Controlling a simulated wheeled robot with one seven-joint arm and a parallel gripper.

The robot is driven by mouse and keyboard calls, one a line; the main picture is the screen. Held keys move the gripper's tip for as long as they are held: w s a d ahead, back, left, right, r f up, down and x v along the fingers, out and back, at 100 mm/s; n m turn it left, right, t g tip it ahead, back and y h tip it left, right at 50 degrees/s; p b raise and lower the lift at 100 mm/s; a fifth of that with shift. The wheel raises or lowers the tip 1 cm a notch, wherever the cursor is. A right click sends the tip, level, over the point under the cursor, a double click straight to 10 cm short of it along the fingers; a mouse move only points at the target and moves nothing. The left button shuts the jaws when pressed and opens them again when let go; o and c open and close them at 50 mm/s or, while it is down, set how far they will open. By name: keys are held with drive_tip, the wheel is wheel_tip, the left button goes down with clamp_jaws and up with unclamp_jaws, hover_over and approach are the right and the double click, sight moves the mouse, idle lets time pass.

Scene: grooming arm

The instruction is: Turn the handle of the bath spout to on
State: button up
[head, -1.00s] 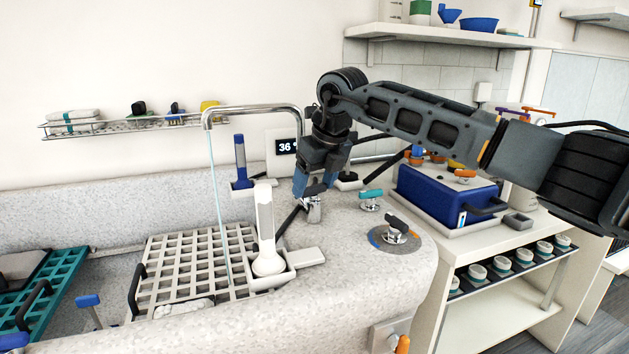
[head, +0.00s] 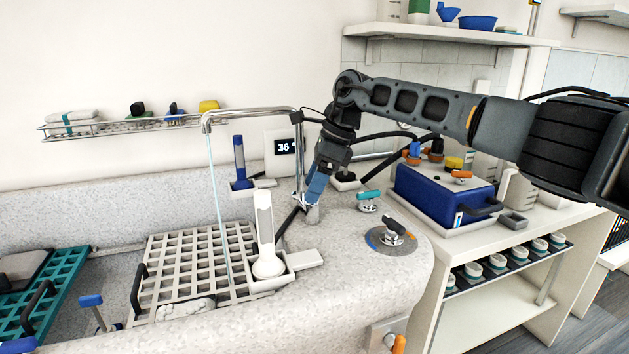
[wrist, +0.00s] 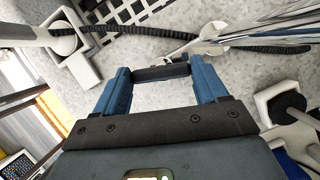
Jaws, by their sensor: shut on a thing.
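The bath spout (head: 255,110) is a chrome arched pipe over the tub, and a thin pale-blue stream runs down from its left end. In the wrist view my gripper (wrist: 160,82) is shut on the handle (wrist: 160,73), a dark bar lying across between the two fingertips. In the head view the fingers mostly hide the handle, so its exact angle there cannot be told.
A teal-handled tap (head: 368,199) and a black-levered knob on a round dial (head: 390,236) stand close on the right. A white shower head (head: 264,235) stands in a holder at the front left. A 36-degree display (head: 287,147) is behind. A blue case (head: 443,190) sits farther right.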

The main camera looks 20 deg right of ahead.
drive_tip(key=shift+w+r+n+g, duration=0.15)
drive_tip(key=shift+n+g, duration=0.55)
drive_tip(key=shift+n, duration=1.1)
drive_tip(key=o, duration=1.1)
drive_tip(key=shift+c, duration=0.2)
drive_tip(key=v, duration=0.7)
drive_tip(key=shift+d+r+b, duration=0.2)
drive_tip(key=shift+b, duration=0.1)
